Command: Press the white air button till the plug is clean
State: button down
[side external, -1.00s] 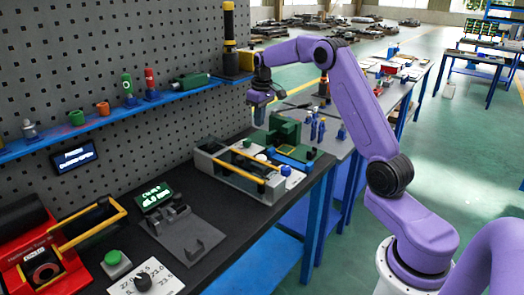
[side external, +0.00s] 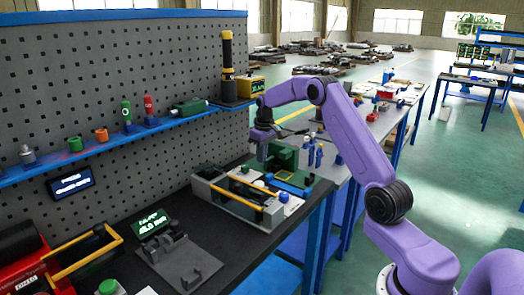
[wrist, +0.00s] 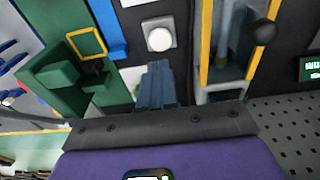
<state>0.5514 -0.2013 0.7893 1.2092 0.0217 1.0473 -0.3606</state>
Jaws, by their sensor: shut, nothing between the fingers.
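The white button (wrist: 159,39) is a round cap on a square grey base in the wrist view. Whether the fingertips touch anything cannot be told. In the side view my gripper (side external: 262,150) hangs low beside the green fixture (side external: 283,155). The green fixture also shows in the wrist view (wrist: 62,78), with a yellow square frame (wrist: 87,43) on it. I cannot make out the plug clearly; a dark part sits by the frame.
A grey tray (side external: 235,207) with yellow rails stands beside the button; a black knob (wrist: 262,32) shows there in the wrist view. A blue bar (wrist: 108,28) lies on the button's other side. The pegboard (side external: 120,70) rises behind. Several blue-handled tools stand beyond the green fixture.

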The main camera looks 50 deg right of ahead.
aim_at(260, 183)
jog(key=f, duration=0.6)
jog(key=w+f, duration=0.1)
jog(key=f, duration=0.2)
jog(key=shift+d+f, duration=0.1)
jog(key=shift+f, duration=0.05)
jog(key=shift+s+f, duration=0.15)
jog(key=shift+f, duration=1)
notch_tip(260, 183, up, 15)
jog(key=shift+s+r, duration=0.2)
jog(key=shift+s, duration=0.2)
dwell(0.3)
